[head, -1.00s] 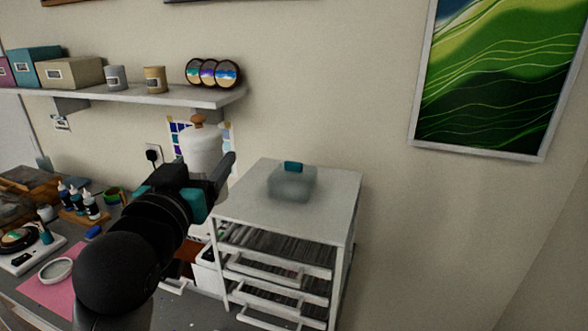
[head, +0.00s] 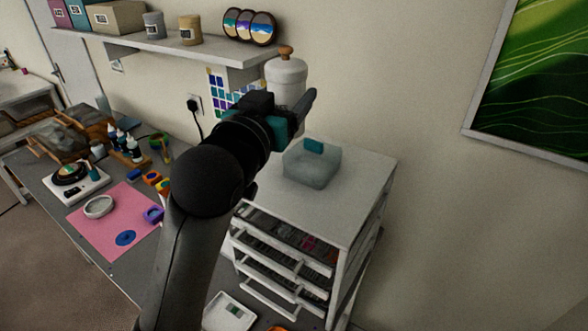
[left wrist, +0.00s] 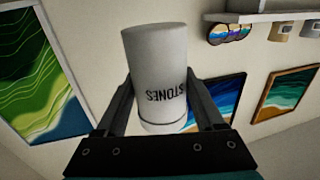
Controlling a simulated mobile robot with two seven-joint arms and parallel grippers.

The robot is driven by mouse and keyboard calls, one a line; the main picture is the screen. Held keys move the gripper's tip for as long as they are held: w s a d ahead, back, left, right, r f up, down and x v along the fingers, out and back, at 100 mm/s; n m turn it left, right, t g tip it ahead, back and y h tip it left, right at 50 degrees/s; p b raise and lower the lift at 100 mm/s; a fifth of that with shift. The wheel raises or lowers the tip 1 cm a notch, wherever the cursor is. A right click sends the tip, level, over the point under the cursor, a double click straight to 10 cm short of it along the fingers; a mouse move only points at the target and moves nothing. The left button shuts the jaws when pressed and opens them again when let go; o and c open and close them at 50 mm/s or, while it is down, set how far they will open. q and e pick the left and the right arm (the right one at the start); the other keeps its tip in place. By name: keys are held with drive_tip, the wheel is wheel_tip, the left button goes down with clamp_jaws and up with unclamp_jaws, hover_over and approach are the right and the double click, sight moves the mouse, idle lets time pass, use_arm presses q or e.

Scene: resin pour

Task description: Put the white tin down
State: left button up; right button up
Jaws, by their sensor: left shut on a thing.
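The white tin (head: 287,78) has a brown knob on its lid and stands out against the wall in the head view. In the left wrist view the tin (left wrist: 157,80) shows the word "STONES", which reads upside down there. My left gripper (head: 296,108) is shut on the tin, with one finger on each side of it in the left wrist view (left wrist: 160,105). The tin is held above and behind the white drawer cabinet (head: 358,172) in the picture; its lower part is hidden by my gripper. My right gripper is not in view.
A translucent box (head: 311,168) with a teal piece stands on the cabinet top, with bare room to its right. A wall shelf (head: 165,45) holding tins and round coasters is at the upper left. A pink mat (head: 112,222) lies on the workbench.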

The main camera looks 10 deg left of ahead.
use_arm(q)
drive_tip(key=shift+w+d+f+b, duration=0.1)
drive_tip(key=shift+f+b, duration=0.6)
drive_tip(key=shift+f, duration=6.3)
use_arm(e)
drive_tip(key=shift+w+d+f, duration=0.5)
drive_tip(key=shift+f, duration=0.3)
use_arm(q)
drive_tip(key=o, duration=0.9)
drive_tip(key=shift+f, duration=0.2)
drive_tip(key=o, duration=0.5)
drive_tip(key=shift+r, duration=0.1)
